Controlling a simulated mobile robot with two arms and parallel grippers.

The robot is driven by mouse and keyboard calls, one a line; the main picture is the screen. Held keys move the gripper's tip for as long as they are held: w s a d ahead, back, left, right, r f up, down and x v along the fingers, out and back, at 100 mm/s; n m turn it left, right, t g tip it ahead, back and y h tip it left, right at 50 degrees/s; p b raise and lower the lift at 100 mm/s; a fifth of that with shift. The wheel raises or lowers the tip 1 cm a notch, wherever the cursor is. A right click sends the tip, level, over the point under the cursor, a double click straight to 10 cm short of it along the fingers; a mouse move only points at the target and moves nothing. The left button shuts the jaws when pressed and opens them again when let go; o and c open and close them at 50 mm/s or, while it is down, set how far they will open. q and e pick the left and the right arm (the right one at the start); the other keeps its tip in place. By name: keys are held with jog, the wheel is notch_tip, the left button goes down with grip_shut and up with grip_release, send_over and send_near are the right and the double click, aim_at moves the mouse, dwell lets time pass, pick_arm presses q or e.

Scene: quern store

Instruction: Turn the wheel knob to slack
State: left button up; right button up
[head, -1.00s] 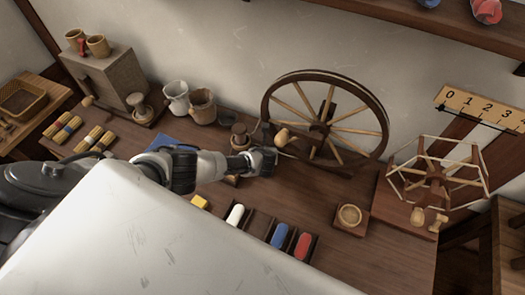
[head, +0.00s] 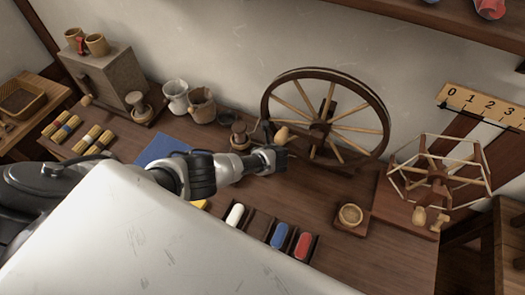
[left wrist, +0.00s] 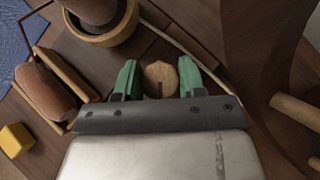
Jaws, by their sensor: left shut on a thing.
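The spinning wheel (head: 325,118) stands upright against the wall, with dark rim and pale spokes. A pale wooden knob (head: 281,135) shows at its left side, just above my left gripper (head: 272,158). In the left wrist view a round pale wooden knob (left wrist: 160,77) with a dark notch at its near edge sits between the green fingers of my left gripper (left wrist: 160,82). The gripper is shut on it. The fingertips are hidden in the head view. No marking for slack is readable. My right gripper is not in view.
A wooden pot (head: 240,137) stands just left of the gripper. A small bowl on a block (head: 351,215) and a skein winder (head: 437,180) are to the right. Coloured rolls (head: 278,235) lie in front. A blue cloth (head: 163,148) lies behind my arm.

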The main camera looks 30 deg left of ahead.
pick_arm(q)
jog(key=o, duration=0.9)
jog(key=shift+c, duration=0.2)
jog(key=shift+r, duration=0.1)
jog(key=shift+s+d+r, duration=0.15)
jog(key=shift+d+r, duration=0.05)
jog(key=shift+r, duration=0.05)
jog(key=p+v, duration=0.2)
jog(key=v, duration=0.4)
jog(key=shift+s+d+r+p, duration=0.15)
jog(key=shift+r+p, duration=0.05)
jog(key=shift+p, duration=0.2)
jog(key=shift+s, duration=0.1)
